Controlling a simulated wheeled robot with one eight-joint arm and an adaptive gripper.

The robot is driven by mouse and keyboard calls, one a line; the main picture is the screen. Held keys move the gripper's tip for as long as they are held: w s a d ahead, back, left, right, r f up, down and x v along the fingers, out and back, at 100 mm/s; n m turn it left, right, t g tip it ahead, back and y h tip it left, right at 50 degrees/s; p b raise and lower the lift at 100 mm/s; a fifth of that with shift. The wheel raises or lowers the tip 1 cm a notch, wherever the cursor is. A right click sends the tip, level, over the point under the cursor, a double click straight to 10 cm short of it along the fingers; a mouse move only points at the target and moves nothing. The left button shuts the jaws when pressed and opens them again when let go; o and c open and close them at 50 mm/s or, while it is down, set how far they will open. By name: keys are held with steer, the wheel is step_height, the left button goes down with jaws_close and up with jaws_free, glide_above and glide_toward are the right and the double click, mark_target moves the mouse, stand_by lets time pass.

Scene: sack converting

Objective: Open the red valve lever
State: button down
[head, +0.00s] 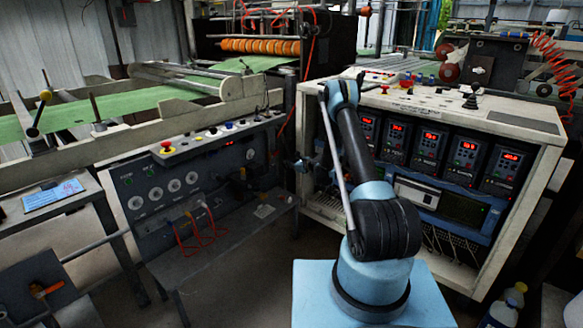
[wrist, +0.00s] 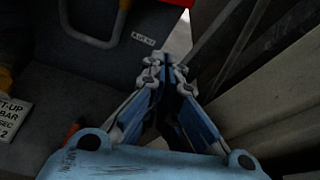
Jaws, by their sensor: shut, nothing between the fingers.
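My gripper (wrist: 166,66) is shut and empty in the wrist view, its blue and grey fingers together. In the head view my gripper (head: 300,165) is small and dark beside the dark panel, left of my arm. I cannot tell for certain which part is the red valve lever. An orange-red handle (head: 45,289) lies on a dark box at the lower left of the head view, far from my gripper. In the wrist view a red piece (wrist: 183,3) is cut by the top edge, beyond the fingertips, and a small orange-red piece (wrist: 72,130) shows left of the fingers.
A dark panel (head: 150,183) with dials and red cables stands left of my arm. A white-framed cabinet (head: 546,180) with red displays stands right. A pale beam (wrist: 260,95) runs close along the gripper's right. A curved pale handle (wrist: 90,40) is at the upper left.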

mark_target(276, 153)
steer(key=shift+w+a+r, duration=0.35)
steer(key=shift+w+a, duration=0.1)
steer(key=shift+a, duration=0.25)
steer(key=shift+w+a+r, duration=0.4)
steer(key=shift+w+a, duration=0.1)
steer(key=shift+a, duration=0.25)
steer(key=shift+w+a+r, duration=0.35)
steer(key=shift+w+a, duration=0.1)
steer(key=shift+a, duration=0.25)
steer(key=shift+a, duration=0.35)
